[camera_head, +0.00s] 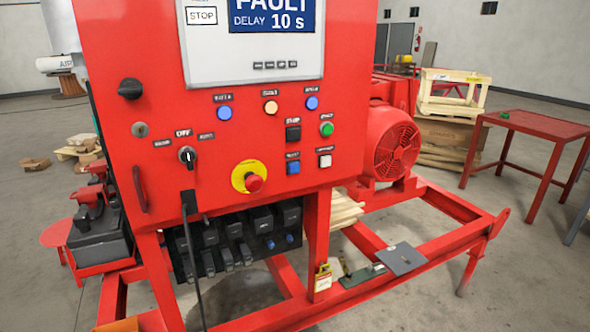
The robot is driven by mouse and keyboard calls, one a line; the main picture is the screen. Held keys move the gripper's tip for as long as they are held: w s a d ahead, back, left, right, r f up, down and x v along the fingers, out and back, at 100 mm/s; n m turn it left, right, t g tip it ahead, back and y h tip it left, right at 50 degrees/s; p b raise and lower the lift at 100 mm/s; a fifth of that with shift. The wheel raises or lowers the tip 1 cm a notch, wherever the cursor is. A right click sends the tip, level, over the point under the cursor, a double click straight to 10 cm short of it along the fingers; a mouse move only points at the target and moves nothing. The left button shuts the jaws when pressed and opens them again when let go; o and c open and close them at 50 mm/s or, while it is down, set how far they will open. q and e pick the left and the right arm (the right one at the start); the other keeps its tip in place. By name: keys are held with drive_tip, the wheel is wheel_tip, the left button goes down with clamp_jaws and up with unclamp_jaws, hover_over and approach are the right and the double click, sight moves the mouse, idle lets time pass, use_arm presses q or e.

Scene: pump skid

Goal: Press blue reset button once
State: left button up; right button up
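The red control panel (220,145) fills the centre of the view. Two round blue lamps or buttons, left (224,113) and right (312,103), flank an amber one (271,107). Neither of my grippers is in view.
The screen (275,18) reads FAULT, DELAY 10 s. A red mushroom button (253,183) on a yellow plate and a selector switch (187,155) are left of the blue button. A motor (393,142) and red frame rails stand right. A red table (535,123) is farther right.

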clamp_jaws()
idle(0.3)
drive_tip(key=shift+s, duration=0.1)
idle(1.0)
